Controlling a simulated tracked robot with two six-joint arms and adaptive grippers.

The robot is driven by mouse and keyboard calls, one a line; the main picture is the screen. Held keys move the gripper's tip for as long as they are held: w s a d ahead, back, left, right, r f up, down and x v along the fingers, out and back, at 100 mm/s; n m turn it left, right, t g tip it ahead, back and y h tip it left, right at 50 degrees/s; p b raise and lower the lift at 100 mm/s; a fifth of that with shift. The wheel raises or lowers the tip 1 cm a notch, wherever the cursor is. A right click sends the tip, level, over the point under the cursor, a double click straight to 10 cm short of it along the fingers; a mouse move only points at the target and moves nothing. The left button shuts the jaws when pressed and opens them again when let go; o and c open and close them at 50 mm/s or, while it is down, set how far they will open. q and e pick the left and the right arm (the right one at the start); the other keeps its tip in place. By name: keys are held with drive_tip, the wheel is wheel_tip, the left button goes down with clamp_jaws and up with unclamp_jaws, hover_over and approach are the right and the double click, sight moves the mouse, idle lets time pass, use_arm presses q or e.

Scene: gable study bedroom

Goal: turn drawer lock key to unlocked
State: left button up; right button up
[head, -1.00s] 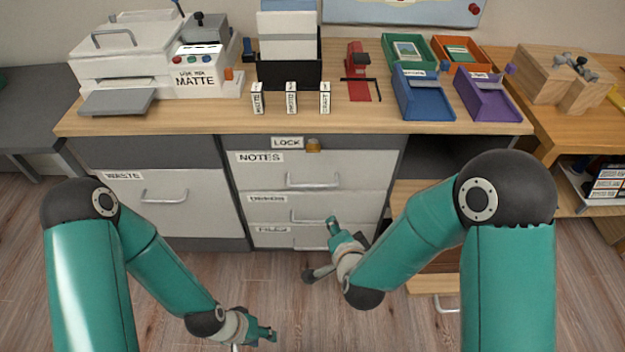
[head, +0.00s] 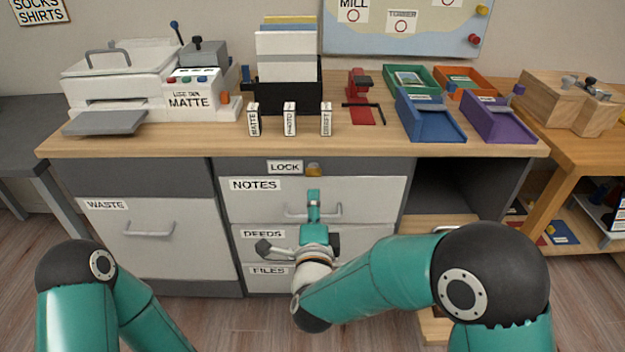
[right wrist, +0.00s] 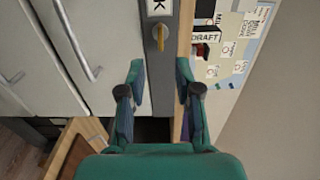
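The brass lock key (head: 314,170) sits in the dark strip above the NOTES drawer (head: 375,190), just right of the LOCK label (head: 285,167). In the right wrist view the key (right wrist: 160,38) is a small brass piece that appears beyond and between my fingertips. My right gripper (head: 314,194) is in front of the NOTES drawer, below the key in the picture and apart from it. In the right wrist view its two fingers (right wrist: 160,72) are spread with nothing between them. My left gripper is below the frame, out of sight.
The NOTES handle (head: 298,212) sticks out behind my right gripper. The desktop (head: 220,141) overhangs above the lock, with small label blocks (head: 290,119) near its edge. An open compartment (head: 450,190) is to the right.

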sight(313, 171)
drive_tip(key=w, duration=0.9)
